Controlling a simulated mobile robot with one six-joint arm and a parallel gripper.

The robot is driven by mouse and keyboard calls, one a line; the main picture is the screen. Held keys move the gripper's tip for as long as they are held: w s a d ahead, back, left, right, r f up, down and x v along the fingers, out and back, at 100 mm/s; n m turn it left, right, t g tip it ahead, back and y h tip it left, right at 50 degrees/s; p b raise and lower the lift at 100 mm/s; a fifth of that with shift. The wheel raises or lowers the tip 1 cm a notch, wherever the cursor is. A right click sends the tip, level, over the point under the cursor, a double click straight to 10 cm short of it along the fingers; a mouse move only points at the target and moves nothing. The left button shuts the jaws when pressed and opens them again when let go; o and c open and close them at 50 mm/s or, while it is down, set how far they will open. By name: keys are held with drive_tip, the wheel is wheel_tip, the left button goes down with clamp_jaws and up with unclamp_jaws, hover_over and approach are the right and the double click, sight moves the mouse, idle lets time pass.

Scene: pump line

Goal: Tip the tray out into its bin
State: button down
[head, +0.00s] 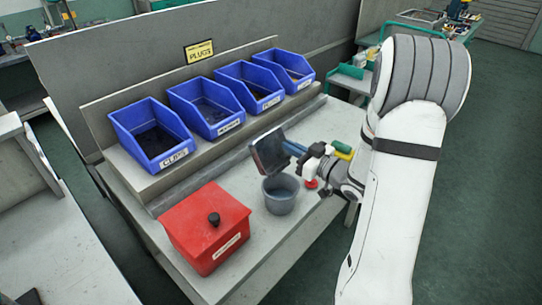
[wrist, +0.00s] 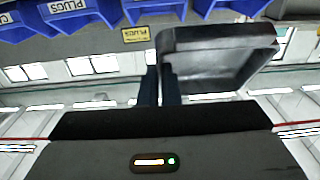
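My gripper (head: 291,149) is shut on a dark tray (head: 268,153), holding it above the bench. The tray is steeply tilted in the head view. In the wrist view the tray (wrist: 215,62) is to the right, with the two dark fingers (wrist: 161,86) at its left wall. I cannot see anything inside it. Several blue bins (head: 180,155) stand in a row behind it on a raised shelf. The nearest-left one is labelled CLIPS; one in the wrist view reads PLUGS (wrist: 68,7). A yellow sign (head: 199,51) on the back panel also reads PLUGS.
A grey bucket (head: 281,194) stands on the bench just below the tray. A red lidded box (head: 206,228) with a black knob is to its left. A small red object (head: 311,184) lies right of the bucket. The bench front (head: 262,250) is clear.

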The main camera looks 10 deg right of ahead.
drive_tip(key=shift+r+p, duration=0.9)
drive_tip(key=shift+r, duration=0.75)
drive_tip(key=r+p, duration=0.1)
drive_tip(key=p, duration=0.2)
drive_tip(key=shift+r+g, duration=0.15)
drive_tip(key=shift+g, duration=0.25)
drive_tip(key=shift+r+g+h+p, duration=0.15)
drive_tip(key=shift+g+h+p, duration=0.3)
drive_tip(key=shift+p, duration=0.7)
drive_tip(key=shift+h, duration=0.25)
